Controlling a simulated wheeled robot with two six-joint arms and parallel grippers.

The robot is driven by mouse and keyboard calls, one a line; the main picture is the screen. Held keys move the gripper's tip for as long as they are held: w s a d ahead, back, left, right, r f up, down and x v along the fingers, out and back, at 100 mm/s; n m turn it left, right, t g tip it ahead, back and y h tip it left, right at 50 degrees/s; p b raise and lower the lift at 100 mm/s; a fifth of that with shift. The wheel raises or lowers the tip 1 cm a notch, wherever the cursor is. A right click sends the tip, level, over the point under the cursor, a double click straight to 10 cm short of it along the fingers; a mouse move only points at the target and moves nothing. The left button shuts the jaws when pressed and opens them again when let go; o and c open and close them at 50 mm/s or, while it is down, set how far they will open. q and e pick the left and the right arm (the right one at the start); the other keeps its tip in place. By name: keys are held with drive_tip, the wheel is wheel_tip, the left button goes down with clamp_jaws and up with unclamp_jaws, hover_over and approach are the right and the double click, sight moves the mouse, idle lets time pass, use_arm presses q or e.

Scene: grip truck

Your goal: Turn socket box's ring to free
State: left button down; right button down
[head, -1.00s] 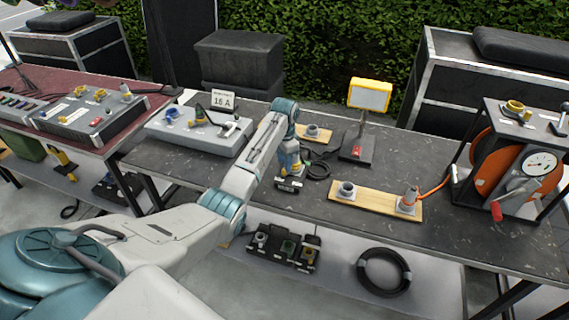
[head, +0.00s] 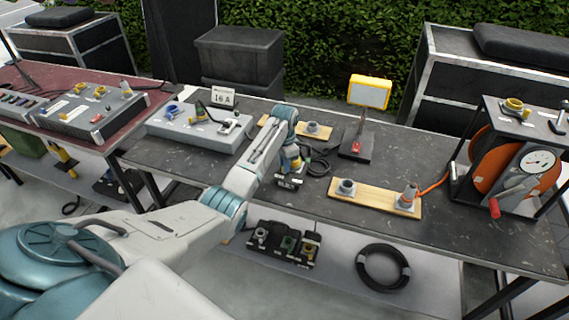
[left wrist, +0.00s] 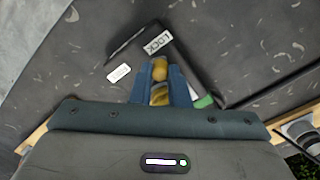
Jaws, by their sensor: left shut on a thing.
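The socket box (head: 289,183) is a small dark box on the dark table, partly hidden by my left arm. In the left wrist view it shows as a dark body with a white "LOCK" label (left wrist: 157,43). A smaller white label (left wrist: 118,73) lies beside it, too small to read. My left gripper (head: 291,162) points down at the box. In the left wrist view its blue fingers (left wrist: 160,84) are shut on the yellow ring (left wrist: 159,71). The ring's underside and exact turn are hidden. My right gripper is not in view.
A wooden board (head: 375,194) with two sockets lies right of the box. A cable coil (head: 318,163) lies close behind it. A grey box (head: 200,130) stands to the left, a yellow lamp (head: 369,92) behind, and an orange cable reel (head: 510,165) at far right.

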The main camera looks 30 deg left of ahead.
sight(296, 176)
use_arm(q)
drive_tip(key=shift+d+r+n+p, duration=0.25)
drive_tip(key=shift+d+n+p, duration=0.15)
drive_tip(key=shift+n+p, duration=0.5)
drive_tip(key=shift+d+n+p, duration=0.55)
drive_tip(key=shift+n+p, duration=0.55)
drive_tip(key=shift+n, duration=0.1)
drive_tip(key=n, duration=0.1)
drive_tip(key=d+n+p, duration=0.1)
drive_tip(key=n, duration=0.1)
drive_tip(key=shift+w+d+f, duration=0.1)
drive_tip(key=shift+w+d, duration=0.05)
drive_tip(key=shift+w, duration=0.1)
drive_tip(key=shift+w+d+n+p, duration=0.25)
drive_tip(key=shift+n+p, duration=0.2)
drive_tip(key=shift+n, duration=0.45)
drive_tip(key=shift+d+n, duration=0.2)
drive_tip(key=shift+n, duration=0.3)
drive_tip(key=shift+w, duration=0.1)
drive_tip(key=c, duration=1.5)
unclamp_jaws()
drive_tip(key=shift+o, duration=0.6)
drive_tip(key=shift+f, duration=0.1)
